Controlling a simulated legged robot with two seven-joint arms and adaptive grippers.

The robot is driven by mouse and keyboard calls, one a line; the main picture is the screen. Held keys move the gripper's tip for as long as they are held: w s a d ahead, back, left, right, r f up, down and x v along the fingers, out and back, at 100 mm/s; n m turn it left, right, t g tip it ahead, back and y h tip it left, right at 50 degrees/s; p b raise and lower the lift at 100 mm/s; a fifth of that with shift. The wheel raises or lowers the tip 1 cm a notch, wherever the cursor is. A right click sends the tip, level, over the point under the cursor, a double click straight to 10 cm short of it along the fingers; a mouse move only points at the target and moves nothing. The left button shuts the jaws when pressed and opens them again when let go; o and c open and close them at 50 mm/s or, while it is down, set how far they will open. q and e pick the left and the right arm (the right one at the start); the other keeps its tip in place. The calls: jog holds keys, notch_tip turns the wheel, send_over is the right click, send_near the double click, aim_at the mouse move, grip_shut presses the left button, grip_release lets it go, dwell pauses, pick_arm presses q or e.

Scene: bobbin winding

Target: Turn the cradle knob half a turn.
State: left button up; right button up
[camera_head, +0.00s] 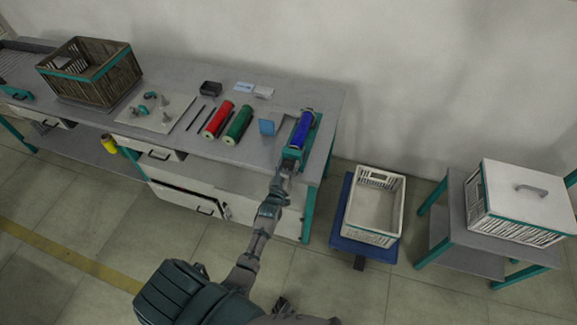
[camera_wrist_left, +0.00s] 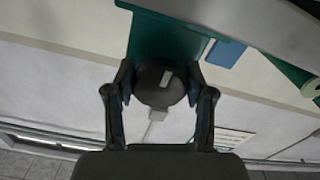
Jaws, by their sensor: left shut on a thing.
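The cradle knob (camera_wrist_left: 158,88) is a dark round disc with a pale mark on its face, seen in the left wrist view. My left gripper (camera_wrist_left: 160,95) is shut on it, one finger on each side of its rim. The knob sits at the end of a teal cradle (camera_wrist_left: 165,40). In the head view my left gripper (camera_head: 287,167) is at the front end of the cradle, and the knob is hidden there. A blue bobbin (camera_head: 302,130) lies in the cradle. My right gripper cannot be made out.
A red bobbin (camera_head: 217,119) and a green bobbin (camera_head: 238,125) lie left of the cradle on the grey bench (camera_head: 265,92). A small blue block (camera_head: 267,127) stands close beside the cradle. A white crate (camera_head: 374,203) stands on a blue base to the right.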

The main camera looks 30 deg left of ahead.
pick_arm(q)
jog(key=shift+s+d+f, duration=0.1)
jog(key=shift+f, duration=0.35)
jog(key=o, duration=1.1)
jog(key=shift+o, duration=0.3)
jog(key=shift+r, duration=0.15)
jog(key=v, duration=1.1)
jog(key=shift+s, duration=0.35)
